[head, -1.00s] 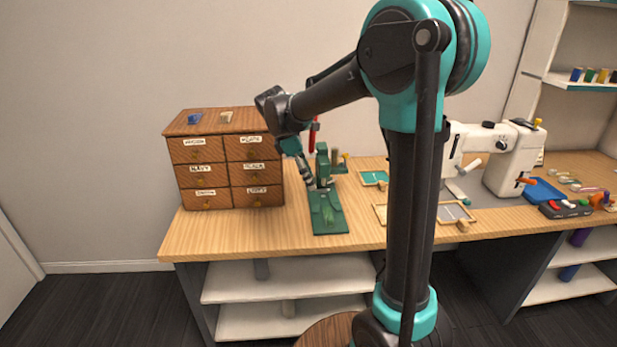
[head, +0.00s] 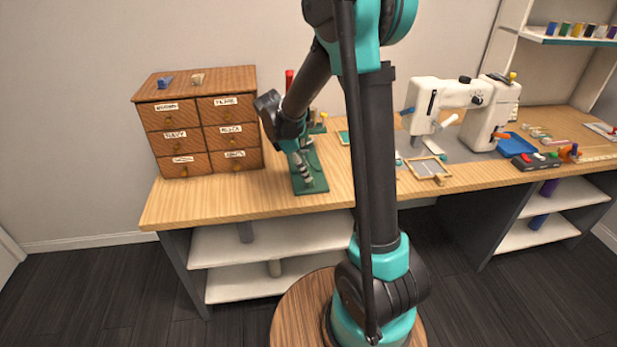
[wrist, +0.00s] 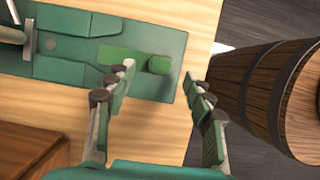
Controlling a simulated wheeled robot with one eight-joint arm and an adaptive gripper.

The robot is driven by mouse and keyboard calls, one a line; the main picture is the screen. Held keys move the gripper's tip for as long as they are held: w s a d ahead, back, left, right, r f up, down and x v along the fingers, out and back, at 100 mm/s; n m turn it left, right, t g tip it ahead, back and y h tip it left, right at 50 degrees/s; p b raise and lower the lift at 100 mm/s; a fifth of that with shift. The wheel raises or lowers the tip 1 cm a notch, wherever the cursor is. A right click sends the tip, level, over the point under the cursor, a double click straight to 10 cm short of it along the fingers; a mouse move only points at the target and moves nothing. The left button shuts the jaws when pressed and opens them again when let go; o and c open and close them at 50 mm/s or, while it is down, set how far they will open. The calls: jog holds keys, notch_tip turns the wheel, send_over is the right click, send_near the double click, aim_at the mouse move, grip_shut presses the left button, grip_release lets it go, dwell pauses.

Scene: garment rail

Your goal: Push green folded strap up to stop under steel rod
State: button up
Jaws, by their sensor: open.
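The green folded strap (wrist: 125,56) lies flat on a darker green base plate (wrist: 178,48) in the wrist view. Its thicker folded end (wrist: 158,64) points right, towards the table's front edge. The steel rod (wrist: 12,36) is at the left edge of the wrist view, well apart from the strap. My gripper (wrist: 158,73) is open and empty, with one finger overlapping the strap's lower edge and the other to the right of the folded end. I cannot tell whether it touches. In the head view my gripper (head: 304,172) hangs over the base plate (head: 318,183) and hides the strap.
A wooden drawer cabinet (head: 198,120) stands left of the plate. A red handle (head: 289,78) rises behind my wrist. A sewing machine (head: 455,105) and a small framed tray (head: 428,168) are to the right. The tabletop (head: 225,198) in front of the cabinet is clear.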

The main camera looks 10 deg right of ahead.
jog(key=shift+x, duration=1.95)
grip_shut()
